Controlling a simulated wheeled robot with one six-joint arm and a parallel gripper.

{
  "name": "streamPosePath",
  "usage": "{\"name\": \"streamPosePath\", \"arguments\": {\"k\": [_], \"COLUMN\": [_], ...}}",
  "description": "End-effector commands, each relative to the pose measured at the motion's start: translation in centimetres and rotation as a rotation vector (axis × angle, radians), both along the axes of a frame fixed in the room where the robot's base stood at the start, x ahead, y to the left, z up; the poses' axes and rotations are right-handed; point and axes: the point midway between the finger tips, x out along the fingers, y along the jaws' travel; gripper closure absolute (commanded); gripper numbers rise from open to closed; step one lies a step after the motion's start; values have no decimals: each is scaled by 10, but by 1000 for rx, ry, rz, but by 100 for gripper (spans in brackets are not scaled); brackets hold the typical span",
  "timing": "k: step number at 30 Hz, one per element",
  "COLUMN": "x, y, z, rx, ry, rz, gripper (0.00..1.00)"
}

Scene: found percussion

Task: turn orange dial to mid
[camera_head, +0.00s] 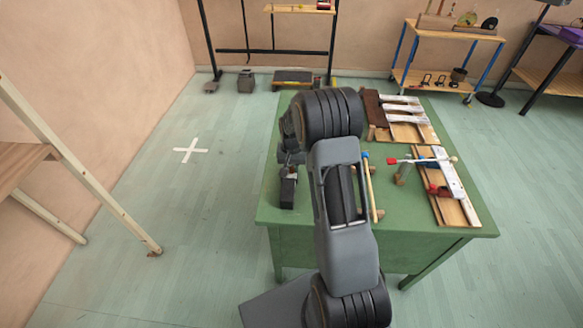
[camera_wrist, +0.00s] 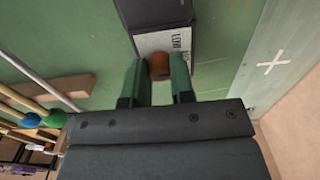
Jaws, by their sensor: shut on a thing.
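The orange dial (camera_wrist: 159,66) sits at the near edge of a light panel with dark lettering (camera_wrist: 165,42) on a dark box (camera_wrist: 155,12). My gripper (camera_wrist: 159,70) is shut on the dial, with one green finger on each side of it. In the head view the dark box (camera_head: 288,190) stands at the left side of the green table (camera_head: 300,222). There my arm covers the fingertips and the dial cannot be made out. I cannot read the lettering or see a pointer on the dial.
Wooden boards with bars (camera_head: 440,190) fill the table's right side. A white floor cross (camera_head: 190,150) lies on clear floor to the left.

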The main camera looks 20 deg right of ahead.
Motion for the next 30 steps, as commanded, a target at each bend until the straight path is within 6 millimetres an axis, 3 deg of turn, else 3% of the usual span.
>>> {"name": "streamPosePath", "arguments": {"k": [16,17,18,24,30], "x": [0,0,0,0,0], "y": [0,0,0,0,0], "z": [0,1,0,0,0], "rx": [0,0,0,0,0], "ry": [-1,-1,-1,0,0], "rz": [-23,-23,-23,-23,-23], "gripper": [100,75,71,52,51]}}
